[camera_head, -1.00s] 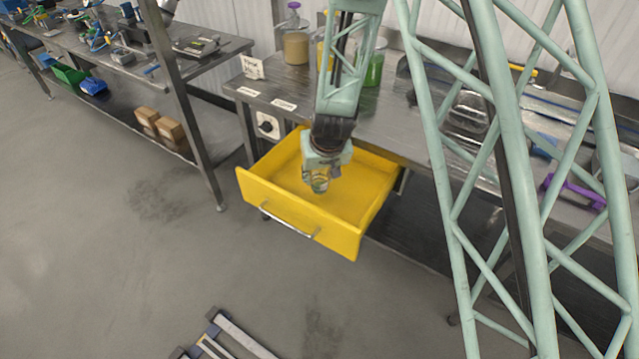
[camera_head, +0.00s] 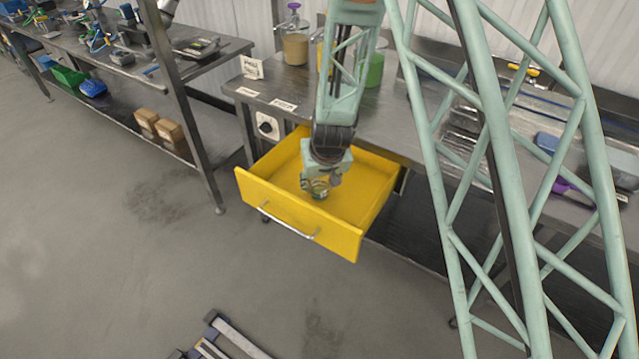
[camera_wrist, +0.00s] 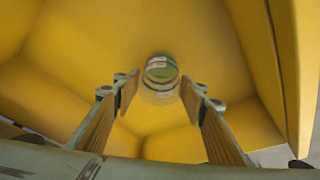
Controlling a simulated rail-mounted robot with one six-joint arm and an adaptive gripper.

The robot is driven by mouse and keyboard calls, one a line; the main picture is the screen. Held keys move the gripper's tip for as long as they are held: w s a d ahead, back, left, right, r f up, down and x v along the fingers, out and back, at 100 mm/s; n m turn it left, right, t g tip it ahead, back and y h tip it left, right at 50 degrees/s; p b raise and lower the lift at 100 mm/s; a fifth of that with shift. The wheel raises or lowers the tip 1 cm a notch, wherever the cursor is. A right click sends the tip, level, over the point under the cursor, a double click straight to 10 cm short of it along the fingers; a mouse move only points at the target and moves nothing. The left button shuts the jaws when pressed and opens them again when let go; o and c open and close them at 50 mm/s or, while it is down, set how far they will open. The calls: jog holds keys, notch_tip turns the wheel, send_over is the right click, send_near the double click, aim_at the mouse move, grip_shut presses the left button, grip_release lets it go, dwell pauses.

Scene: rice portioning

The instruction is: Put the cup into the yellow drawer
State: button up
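The cup (camera_wrist: 161,78) is small and clear with a green and white band. In the head view the cup (camera_head: 317,190) shows just under my gripper (camera_head: 320,184), inside the open yellow drawer (camera_head: 285,219). The gripper points down into the drawer, low over its floor. Whether the cup's base touches the floor is hard to tell.
The drawer's yellow walls (camera_wrist: 45,100) surround the gripper. The metal table (camera_head: 395,120) stands behind, with jars of yellow and green contents (camera_head: 374,70) and a small white sign (camera_head: 252,68).

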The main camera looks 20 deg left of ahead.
jog(key=shift+o, duration=0.7)
jog(key=shift+r, duration=0.2)
jog(key=shift+r, duration=0.25)
jog(key=p+v, duration=0.5)
jog(key=v, duration=0.6)
jog(key=shift+s, duration=0.2)
jog(key=shift+r, duration=0.15)
